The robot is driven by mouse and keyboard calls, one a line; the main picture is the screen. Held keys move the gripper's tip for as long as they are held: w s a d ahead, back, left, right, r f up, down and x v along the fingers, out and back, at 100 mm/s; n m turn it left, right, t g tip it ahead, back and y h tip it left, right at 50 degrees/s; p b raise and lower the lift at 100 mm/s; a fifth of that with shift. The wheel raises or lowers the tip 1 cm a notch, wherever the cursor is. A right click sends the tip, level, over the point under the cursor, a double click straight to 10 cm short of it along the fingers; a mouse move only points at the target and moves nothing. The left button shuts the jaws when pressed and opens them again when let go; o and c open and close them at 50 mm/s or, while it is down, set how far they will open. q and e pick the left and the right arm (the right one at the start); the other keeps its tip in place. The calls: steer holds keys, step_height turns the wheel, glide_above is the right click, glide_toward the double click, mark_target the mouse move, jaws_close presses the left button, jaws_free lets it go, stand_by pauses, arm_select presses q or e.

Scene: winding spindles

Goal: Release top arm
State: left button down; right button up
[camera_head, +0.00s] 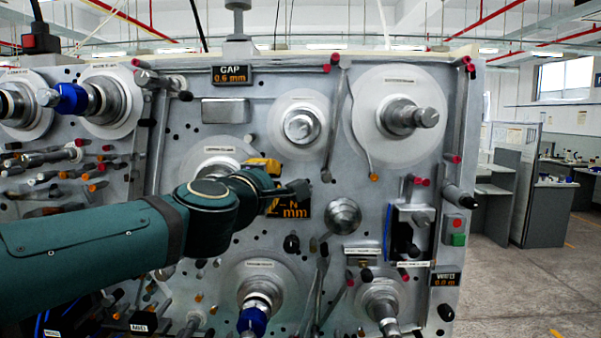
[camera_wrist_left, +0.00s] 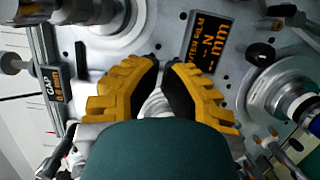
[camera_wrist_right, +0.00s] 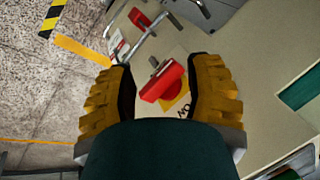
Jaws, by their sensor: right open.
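On the upper part of the machine panel, a slim grey arm (camera_head: 338,118) hangs beside the large right disc, with a red tip at its top. A thinner arm (camera_head: 364,140) with an orange tip lies over that disc's lower left. I cannot tell which one is the top arm. My left gripper (camera_head: 275,178) is in front of the panel, left of and below both arms. In the left wrist view its yellow fingers (camera_wrist_left: 161,62) are close together with a narrow gap; whether they hold anything is unclear. My right gripper (camera_wrist_right: 158,62) is open, with a red switch handle (camera_wrist_right: 164,80) beyond its fingers.
Spindles with discs (camera_head: 302,124) cover the panel, including a large one at upper right (camera_head: 408,115). Several red-tipped and black-tipped pegs stick out. A GAP display (camera_head: 232,75) sits at the top. Red and green buttons (camera_head: 458,231) are at the right edge. Open floor (camera_head: 540,275) lies right.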

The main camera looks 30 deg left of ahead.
arm_select(q)
steer(key=w, duration=1.1)
steer(key=shift+w+d, duration=0.1)
steer(key=shift+d, duration=0.2)
steer(key=shift+w+d, duration=0.2)
steer(key=shift+d, duration=0.25)
steer(key=w+d+b, duration=0.1)
steer(key=d, duration=0.1)
steer(key=w+d+f+n+b, duration=0.1)
steer(key=d, duration=0.1)
steer(key=w+d+n, duration=0.1)
steer(key=d, duration=0.1)
steer(key=shift+w+d+f+t+b, duration=0.15)
steer(key=shift+d+f+t+b, duration=0.15)
steer(key=shift+d+b, duration=0.1)
steer(key=shift+d+r+n, duration=0.15)
steer(key=shift+d+n, duration=0.05)
steer(key=shift+n, duration=0.2)
steer(key=shift+a+r, duration=0.1)
